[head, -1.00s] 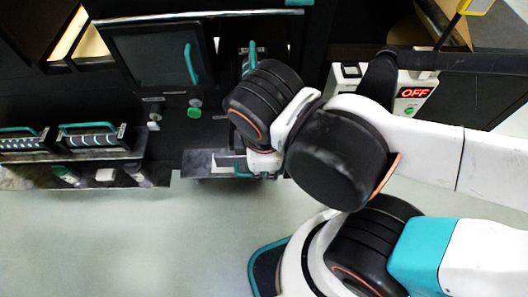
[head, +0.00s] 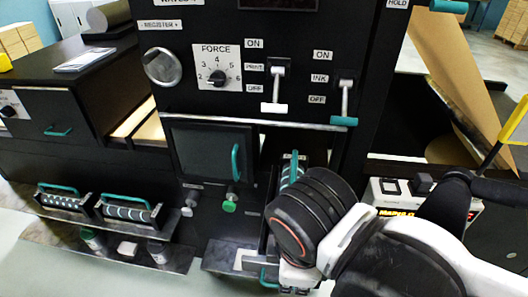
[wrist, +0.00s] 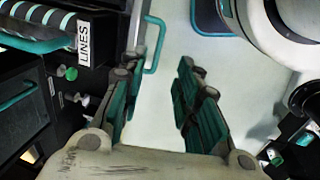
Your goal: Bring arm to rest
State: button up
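My arm (head: 400,265) reaches in from the lower right of the head view, folded in front of the black machine (head: 245,60). My gripper (wrist: 158,100) shows in the wrist view with its two teal-padded fingers apart. Pale floor shows between them and nothing is held. A teal handle (wrist: 156,42) lies beyond the left finger; whether it touches is not clear. In the head view the fingers are mostly hidden behind my wrist. A striped roller unit labelled LINES (wrist: 84,38) is at the upper left of the wrist view.
Two roller units with teal handles (head: 128,208) sit on a low shelf (head: 100,248) at left. A dark window door (head: 213,153) and ink lever (head: 346,100) are on the machine front. A control box (head: 385,190) and leaning brown sheet (head: 455,80) are at right.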

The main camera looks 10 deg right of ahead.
jog(key=w+d+r+m+t+b, duration=0.1)
jog(key=w+d+m+t+b, duration=0.2)
jog(key=w+d+m, duration=0.6)
jog(key=w+m+t, duration=0.2)
jog(key=m, duration=0.3)
jog(key=shift+w+d+y, duration=0.15)
jog(key=shift+d+y, duration=0.15)
jog(key=shift+d, duration=0.1)
